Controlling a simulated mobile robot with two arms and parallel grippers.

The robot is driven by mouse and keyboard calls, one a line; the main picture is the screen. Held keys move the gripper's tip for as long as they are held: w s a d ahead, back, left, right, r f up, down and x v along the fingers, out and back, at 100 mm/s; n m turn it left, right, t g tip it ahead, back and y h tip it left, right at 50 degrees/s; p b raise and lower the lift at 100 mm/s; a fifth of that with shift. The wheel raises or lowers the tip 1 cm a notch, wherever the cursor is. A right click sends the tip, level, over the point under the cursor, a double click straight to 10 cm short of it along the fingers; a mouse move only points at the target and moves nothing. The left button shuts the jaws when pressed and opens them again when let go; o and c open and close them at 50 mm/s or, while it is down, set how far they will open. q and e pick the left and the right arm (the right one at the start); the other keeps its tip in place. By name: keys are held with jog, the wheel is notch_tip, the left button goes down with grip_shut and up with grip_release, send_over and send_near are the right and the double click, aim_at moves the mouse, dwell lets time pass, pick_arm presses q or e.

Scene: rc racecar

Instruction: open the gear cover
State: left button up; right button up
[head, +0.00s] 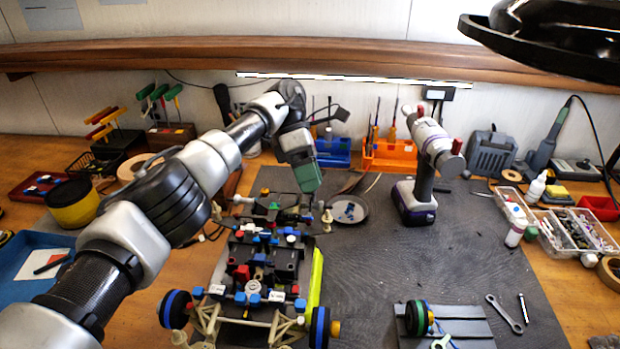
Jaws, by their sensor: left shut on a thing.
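The RC car chassis (262,265) sits on the grey mat with its blue-rimmed wheels towards me. I cannot make out which of its small parts is the gear cover. My left arm reaches in from the left and bends down beyond the car. My left gripper (294,125) is shut on a grey and green tool (303,162), which looks like a power driver. The tool's green end hangs above the far end of the car; I cannot tell whether they touch. The fingers are mostly hidden. My right gripper is not in view.
A purple and grey drill (419,196) stands right of the car, beside a round dish (345,222). A wrench (504,314) and a grey plate (450,325) lie at front right. Bins and tools line the back.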

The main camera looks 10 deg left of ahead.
pick_arm(q)
jog(key=shift+w+r, duration=0.1)
dwell(0.5)
jog(key=o, duration=0.9)
jog(key=shift+g, duration=0.3)
jog(key=shift+o, duration=0.2)
jog(key=shift+r, duration=0.2)
notch_tip(320, 180, up, 4)
jog(key=shift+r+p, duration=0.15)
jog(key=shift+p, duration=1.05)
jog(key=s+d+r+b, duration=0.1)
jog(key=s+d+r, duration=0.1)
jog(key=d, duration=0.3)
jog(key=s+d+r+b, duration=0.2)
jog(key=s+d+r, duration=0.1)
jog(key=d+r, duration=0.1)
jog(key=shift+d, duration=0.85)
